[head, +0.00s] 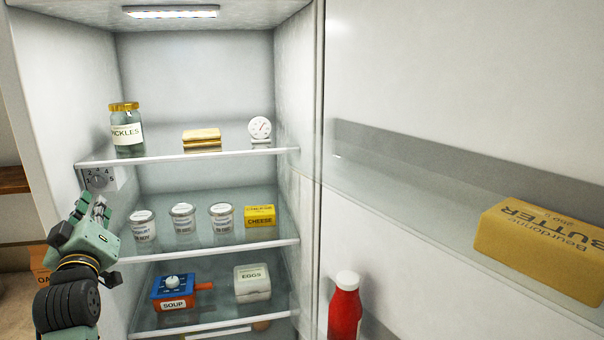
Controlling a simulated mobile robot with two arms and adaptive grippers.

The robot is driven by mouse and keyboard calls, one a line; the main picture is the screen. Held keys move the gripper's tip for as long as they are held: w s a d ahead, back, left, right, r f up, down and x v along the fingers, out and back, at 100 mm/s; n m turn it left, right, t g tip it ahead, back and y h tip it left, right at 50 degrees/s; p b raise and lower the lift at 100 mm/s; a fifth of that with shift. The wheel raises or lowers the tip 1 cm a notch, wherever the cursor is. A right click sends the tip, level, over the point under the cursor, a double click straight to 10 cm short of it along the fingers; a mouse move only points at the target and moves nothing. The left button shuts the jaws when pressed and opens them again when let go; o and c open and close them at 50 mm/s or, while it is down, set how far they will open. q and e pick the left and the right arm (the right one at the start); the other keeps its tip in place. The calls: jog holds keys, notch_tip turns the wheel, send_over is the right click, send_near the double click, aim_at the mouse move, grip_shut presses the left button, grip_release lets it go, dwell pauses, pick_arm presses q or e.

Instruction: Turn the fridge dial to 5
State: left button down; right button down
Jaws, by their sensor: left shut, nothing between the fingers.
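The fridge dial (98,179) is on the left inner wall of the open fridge, just under the top shelf's front corner. It has a pale face with dark numbers around a grey knob; 2, 3, 4 and 5 can be made out. Where the knob points is too small to tell. My left gripper (92,204) is just below the dial, its fingers shut and empty and pointing up towards it. I cannot tell whether the fingertips touch the knob. My right gripper is not in view.
The top shelf (190,157) holds a pickles jar (127,131), a golden block (201,138) and a round thermometer (259,130). Yogurt tubs (183,218) and cheese (260,215) stand below, near my left gripper's right side. The open door holds butter (545,250) and a red bottle (345,308).

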aim_at(111, 184)
pick_arm(q)
jog(key=w, duration=0.2)
jog(key=w+a+b, duration=0.1)
jog(key=w, duration=0.2)
jog(key=shift+w+a, duration=0.2)
jog(key=shift+w, duration=0.15)
jog(key=shift+w+a, duration=0.1)
jog(key=shift+w, duration=0.35)
jog(key=shift+a+r, duration=0.1)
jog(key=shift+r, duration=0.1)
jog(key=shift+s+a+r, duration=0.1)
jog(key=shift+a+r, duration=0.1)
